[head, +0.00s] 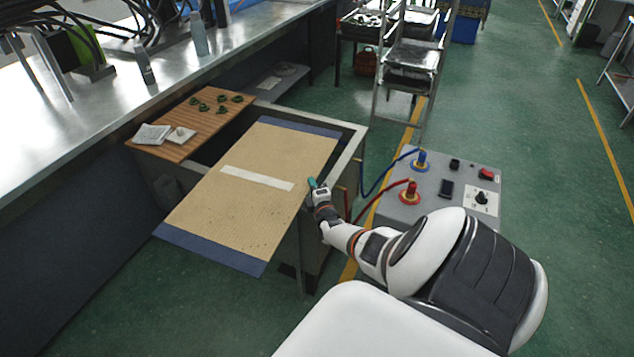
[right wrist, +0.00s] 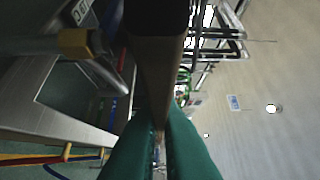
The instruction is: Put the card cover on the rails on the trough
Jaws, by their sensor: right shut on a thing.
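The card cover (head: 240,200) is a large tan sheet with blue bands at both ends and a white strip across its middle. It lies over the trough (head: 349,155), and its near end reaches out past the trough's front side. My right gripper (head: 313,184) is shut on the cover's right edge, near mid-length. In the right wrist view the green fingers (right wrist: 160,145) close on the thin brown edge of the cover (right wrist: 166,75). The cover hides most of the trough's opening, and I cannot tell whether it touches the rails. My left gripper is not in view.
A slatted wooden board (head: 190,128) at the trough's left end holds several green pieces and a white cloth. A grey control box (head: 440,190) with red and blue hoses stands right of the trough. A metal bench (head: 120,110) runs along the left; a step ladder (head: 410,70) stands behind.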

